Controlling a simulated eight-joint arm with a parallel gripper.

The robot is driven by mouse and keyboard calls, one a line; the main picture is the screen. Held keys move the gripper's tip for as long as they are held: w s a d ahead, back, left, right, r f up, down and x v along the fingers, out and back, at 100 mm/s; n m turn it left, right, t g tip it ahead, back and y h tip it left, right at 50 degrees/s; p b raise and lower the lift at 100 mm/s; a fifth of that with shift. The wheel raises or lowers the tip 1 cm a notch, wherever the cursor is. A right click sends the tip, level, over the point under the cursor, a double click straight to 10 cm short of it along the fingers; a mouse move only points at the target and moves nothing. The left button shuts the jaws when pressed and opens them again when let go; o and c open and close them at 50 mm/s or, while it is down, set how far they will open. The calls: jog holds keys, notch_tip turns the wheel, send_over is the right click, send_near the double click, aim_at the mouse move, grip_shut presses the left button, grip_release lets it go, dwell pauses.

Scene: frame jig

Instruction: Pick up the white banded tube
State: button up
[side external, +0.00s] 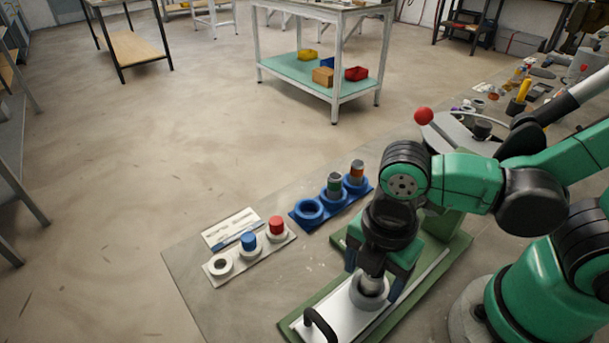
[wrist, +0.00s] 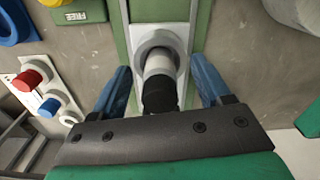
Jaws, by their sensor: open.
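The white banded tube (wrist: 160,68) stands in a round grey holder (wrist: 152,42) on the metal plate of the green jig. In the wrist view its far part is white and its near part is black. My gripper (wrist: 163,78) is open, with one blue finger on each side of the tube and a visible gap on both sides. In the side view my gripper (side external: 374,270) points down over the holder (side external: 369,294), and most of the tube is hidden between the fingers.
A blue rack (side external: 299,222) holds tubes with green and orange; its left ring is empty. A white rack (side external: 244,262) holds blue-topped and red-topped pieces; its left ring is empty. A black handle (side external: 318,322) rises at the jig's front end. A red ball knob (side external: 424,116) stands behind.

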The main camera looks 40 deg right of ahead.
grip_shut()
jog(key=shift+r, duration=0.15)
notch_tip(320, 180, up, 23)
dwell(1.3)
jog(key=shift+w, duration=0.1)
